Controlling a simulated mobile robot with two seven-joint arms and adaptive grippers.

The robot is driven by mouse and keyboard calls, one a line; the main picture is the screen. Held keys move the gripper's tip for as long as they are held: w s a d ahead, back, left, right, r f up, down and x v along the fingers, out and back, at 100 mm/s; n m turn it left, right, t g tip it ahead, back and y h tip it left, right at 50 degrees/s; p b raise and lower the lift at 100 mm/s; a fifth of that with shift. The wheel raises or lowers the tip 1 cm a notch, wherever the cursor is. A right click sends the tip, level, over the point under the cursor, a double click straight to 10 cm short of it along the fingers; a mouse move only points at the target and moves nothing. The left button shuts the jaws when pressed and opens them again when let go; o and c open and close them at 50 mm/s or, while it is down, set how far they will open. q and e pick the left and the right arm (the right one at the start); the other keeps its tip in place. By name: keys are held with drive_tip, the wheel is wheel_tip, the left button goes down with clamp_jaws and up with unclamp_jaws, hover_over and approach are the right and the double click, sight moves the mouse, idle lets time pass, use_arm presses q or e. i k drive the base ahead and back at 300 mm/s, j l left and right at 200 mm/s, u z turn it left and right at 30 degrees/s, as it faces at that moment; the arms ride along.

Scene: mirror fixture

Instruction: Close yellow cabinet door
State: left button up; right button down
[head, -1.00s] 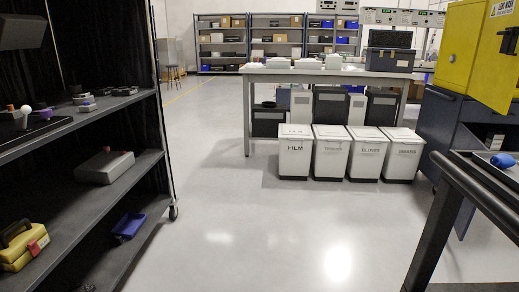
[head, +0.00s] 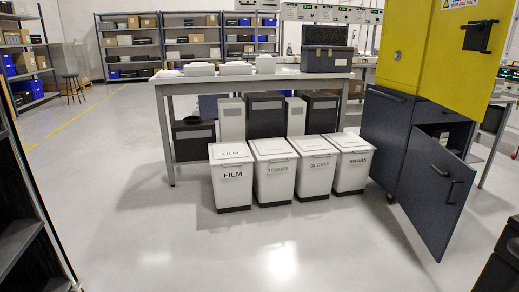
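The yellow cabinet (head: 398,42) stands at the upper right of the head view, on top of a dark blue cabinet (head: 385,135). Its yellow door (head: 450,70) has a black handle (head: 483,36) and a warning label at its top. The door appears to stand out from the cabinet body, toward me and to the right. The cabinet's inside and top are not visible. Neither of my grippers is in view.
The dark lower cabinet's door (head: 435,195) hangs open into the floor space. White labelled bins (head: 232,180) stand before a workbench (head: 165,82). A dark shelf edge (head: 35,200) is at left, a dark object (head: 500,265) at lower right. The middle floor is clear.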

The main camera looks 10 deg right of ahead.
sight(462, 66)
drive_tip(key=i+z, duration=0.4)
drive_tip(key=i+j+z, duration=0.1)
drive_tip(key=i+z, duration=0.35)
drive_tip(key=i+j+z, duration=0.2)
drive_tip(key=z, duration=0.2)
drive_tip(key=i+j+z, duration=0.2)
drive_tip(key=i+z, duration=0.2)
drive_tip(key=i+j+z, duration=0.35)
drive_tip(key=k+l, duration=0.05)
drive_tip(key=k, duration=0.05)
